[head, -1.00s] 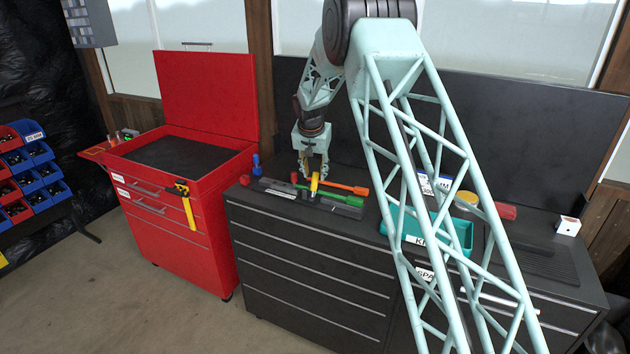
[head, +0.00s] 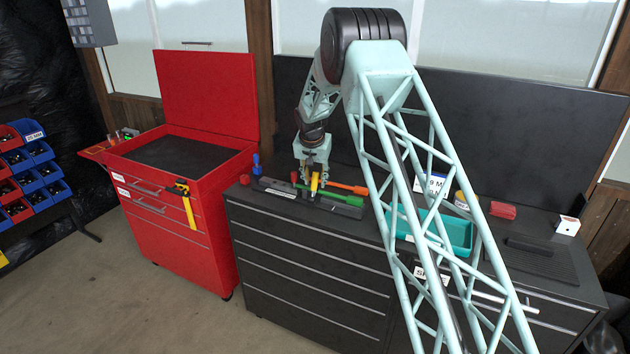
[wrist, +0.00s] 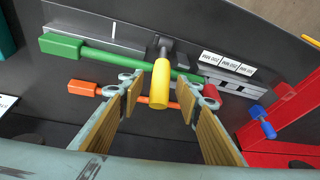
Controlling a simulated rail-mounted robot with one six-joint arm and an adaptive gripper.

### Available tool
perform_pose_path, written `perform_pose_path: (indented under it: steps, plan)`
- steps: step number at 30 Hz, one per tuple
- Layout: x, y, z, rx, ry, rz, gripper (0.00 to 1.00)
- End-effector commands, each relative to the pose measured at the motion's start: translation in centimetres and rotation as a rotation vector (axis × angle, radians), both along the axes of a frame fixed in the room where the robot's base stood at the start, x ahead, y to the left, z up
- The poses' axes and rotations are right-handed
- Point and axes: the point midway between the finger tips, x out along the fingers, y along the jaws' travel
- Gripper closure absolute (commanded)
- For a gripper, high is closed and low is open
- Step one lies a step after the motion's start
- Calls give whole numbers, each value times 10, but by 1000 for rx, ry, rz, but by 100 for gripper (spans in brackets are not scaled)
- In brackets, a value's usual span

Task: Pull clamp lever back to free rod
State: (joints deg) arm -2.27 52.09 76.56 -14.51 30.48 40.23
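The yellow clamp lever (head: 314,183) stands on the dark clamp rail on the grey cabinet. In the wrist view, the yellow lever (wrist: 161,83) rises toward the camera from a grey pivot. A green rod (wrist: 115,55) with a thick green end passes behind the lever's base. An orange rod (wrist: 84,88) lies alongside, nearer my gripper, partly hidden by a finger and the lever. My gripper (wrist: 162,95) is open, its two wood-coloured finger pads on either side of the lever, with a gap on both sides. It also shows in the head view (head: 311,178), pointing down over the rail.
A blue object (head: 256,164) stands left of the rail. A teal tray (head: 455,232), a red block (head: 502,210) and a white box (head: 567,226) are to the right. The red tool cart (head: 183,232) stands left of the cabinet. A dark panel rises behind the worktop.

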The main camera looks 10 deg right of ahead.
Motion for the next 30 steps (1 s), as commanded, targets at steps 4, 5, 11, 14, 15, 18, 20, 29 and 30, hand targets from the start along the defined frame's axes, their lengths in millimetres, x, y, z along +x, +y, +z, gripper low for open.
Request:
perform_pose_path:
  steps: [4,5,11,14,15,18,20,29,30]
  plan:
    - [0,0,0,0,0,0,80]
    - [0,0,0,0,0,0,83]
    - [0,0,0,0,0,0,100]
    - [0,0,0,0,0,0,100]
    - [0,0,0,0,0,0,100]
    - [0,-1,0,-1,-1,-1,100]
    - [0,-2,0,-2,-2,-2,100]
    - [-1,-11,0,-13,-18,-11,100]
    - [-2,-13,-1,-15,-21,-12,100]
